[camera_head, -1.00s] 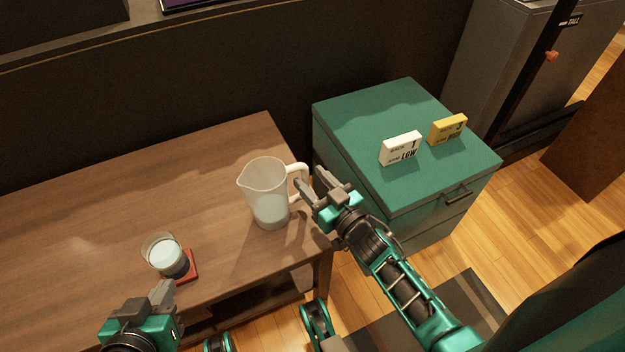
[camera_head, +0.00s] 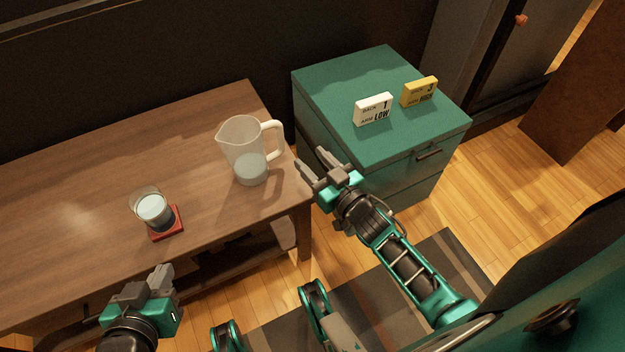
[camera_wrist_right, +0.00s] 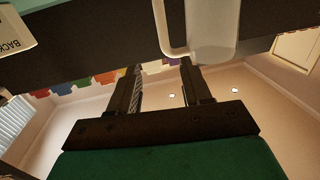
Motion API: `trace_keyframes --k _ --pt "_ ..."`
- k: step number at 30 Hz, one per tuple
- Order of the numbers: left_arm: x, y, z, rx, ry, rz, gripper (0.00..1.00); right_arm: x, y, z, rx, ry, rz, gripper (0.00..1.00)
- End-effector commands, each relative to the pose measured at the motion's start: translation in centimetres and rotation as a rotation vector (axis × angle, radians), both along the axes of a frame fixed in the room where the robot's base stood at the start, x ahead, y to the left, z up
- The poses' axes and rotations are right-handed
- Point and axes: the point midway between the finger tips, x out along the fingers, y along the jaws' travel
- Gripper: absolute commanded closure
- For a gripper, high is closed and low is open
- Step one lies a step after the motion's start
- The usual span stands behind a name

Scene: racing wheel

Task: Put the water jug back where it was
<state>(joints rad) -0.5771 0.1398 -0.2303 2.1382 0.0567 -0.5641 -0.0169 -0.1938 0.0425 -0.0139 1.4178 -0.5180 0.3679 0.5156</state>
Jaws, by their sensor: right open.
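The water jug (camera_head: 245,155) is translucent with a white handle and some water in it. It stands upright on the wooden table near its right end, handle to the right. It also shows in the right wrist view (camera_wrist_right: 212,30), beyond the fingers. My right gripper (camera_head: 313,168) is open and empty, to the right of the handle and apart from it. My left gripper (camera_head: 160,283) is near the table's front edge, below the glass; its finger gap is not clear.
A glass of water (camera_head: 152,211) stands on a red coaster (camera_head: 166,224) on the table (camera_head: 90,165). A green cabinet (camera_head: 375,85) to the right carries a white block (camera_head: 373,110) and a yellow block (camera_head: 419,92). The table's left part is clear.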

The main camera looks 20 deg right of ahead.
Motion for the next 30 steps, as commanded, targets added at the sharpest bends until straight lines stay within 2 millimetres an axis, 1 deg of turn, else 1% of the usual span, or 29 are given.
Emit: trace_keyframes --k 3,5,8,12,15,18,20,27,29,30 --pt "0.0 0.1 0.0 0.001 0.0 0.0 1.0 -1.9 -0.2 0.7 -0.031 0.085 -0.058 0.52" --pt "0.0 0.1 0.0 0.001 0.0 0.0 1.0 -3.3 0.2 1.0 -0.045 0.153 -0.078 0.52" --pt "0.0 0.1 0.0 0.002 0.0 0.001 1.0 -6.0 1.4 1.5 -0.059 0.28 -0.071 0.52" --pt "0.0 0.1 0.0 0.002 0.0 0.001 1.0 -9.9 4.0 2.3 -0.069 0.44 -0.001 0.52" --pt "0.0 0.1 0.0 0.002 0.0 0.001 1.0 -12.0 5.5 2.8 -0.072 0.514 0.053 0.52" --pt "0.0 0.1 0.0 0.002 0.0 0.001 1.0 -13.0 6.2 3.1 -0.074 0.549 0.084 0.52" --pt "0.0 0.1 0.0 0.001 0.0 0.0 1.0 -13.2 6.3 3.1 -0.075 0.557 0.091 0.52" --pt "0.0 0.0 0.1 0.002 0.001 0.0 1.0 -13.2 6.3 3.2 -0.075 0.557 0.089 0.52" --pt "0.0 0.1 0.5 0.001 0.0 0.0 1.0 -13.2 6.2 3.6 -0.076 0.557 0.088 0.52" --pt "0.0 0.1 1.1 0.002 -0.001 0.0 1.0 -13.2 6.2 4.0 -0.076 0.556 0.086 0.52"
